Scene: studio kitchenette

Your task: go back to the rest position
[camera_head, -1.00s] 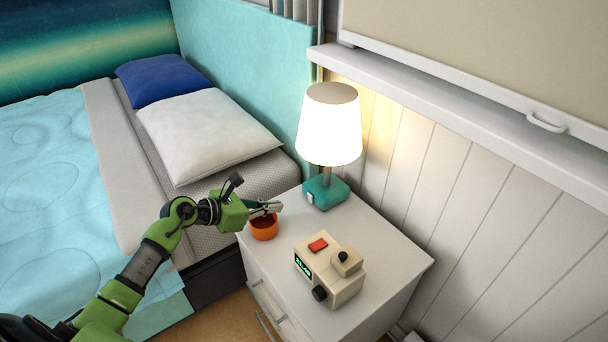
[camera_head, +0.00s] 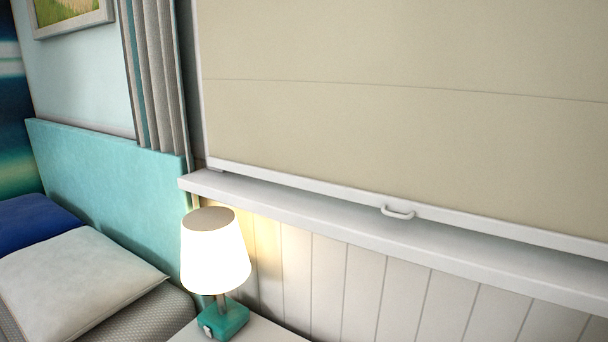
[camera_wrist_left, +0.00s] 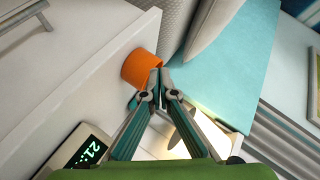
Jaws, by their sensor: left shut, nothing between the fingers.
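My left gripper (camera_wrist_left: 150,88) shows in the left wrist view, its fingers shut with nothing between them. An orange cup (camera_wrist_left: 141,68) is just beyond the fingertips, over the white nightstand top (camera_wrist_left: 105,95). I cannot tell from this view how far apart the fingers and the cup are. The head view now shows neither of my arms. My right gripper is in neither view.
A lit lamp (camera_head: 215,262) stands on the nightstand beside the teal headboard (camera_head: 105,190). A clock with green digits (camera_wrist_left: 90,150) is at the lower left of the wrist view. A windowsill (camera_head: 330,215) and a lowered blind (camera_head: 400,100) fill the right.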

